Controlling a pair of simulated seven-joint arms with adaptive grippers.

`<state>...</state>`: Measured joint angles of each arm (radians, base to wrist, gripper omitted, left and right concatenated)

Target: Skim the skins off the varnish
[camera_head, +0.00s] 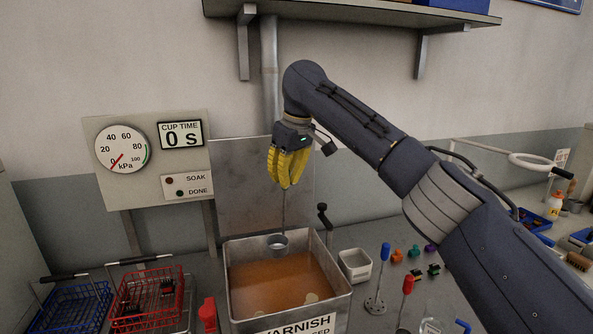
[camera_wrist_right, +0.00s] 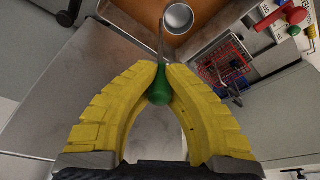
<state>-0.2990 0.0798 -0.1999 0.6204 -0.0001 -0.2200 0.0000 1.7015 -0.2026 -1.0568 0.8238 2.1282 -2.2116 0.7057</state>
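An open metal tank (camera_head: 345,290) labelled VARNISH holds orange-brown varnish (camera_head: 262,282). Two pale skin patches, one (camera_head: 311,297) at the right and one (camera_head: 283,309) nearer the front, float on it. My right gripper (camera_head: 285,186), with yellow fingers, is above the back of the tank. It is shut on the green handle (camera_wrist_right: 160,88) of a skimmer, as the right wrist view shows. The skimmer's thin rod hangs down to a small metal cup (camera_head: 277,243) near the tank's back rim. Whether the cup touches the varnish is unclear. My left gripper is out of view.
A red basket (camera_head: 150,297) and a blue basket (camera_head: 75,308) stand left of the tank. A white tub (camera_head: 356,265) is at its right, beside blue-topped and red-topped stands. A gauge panel (camera_head: 147,160) is behind; a shelf (camera_head: 350,12) hangs above.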

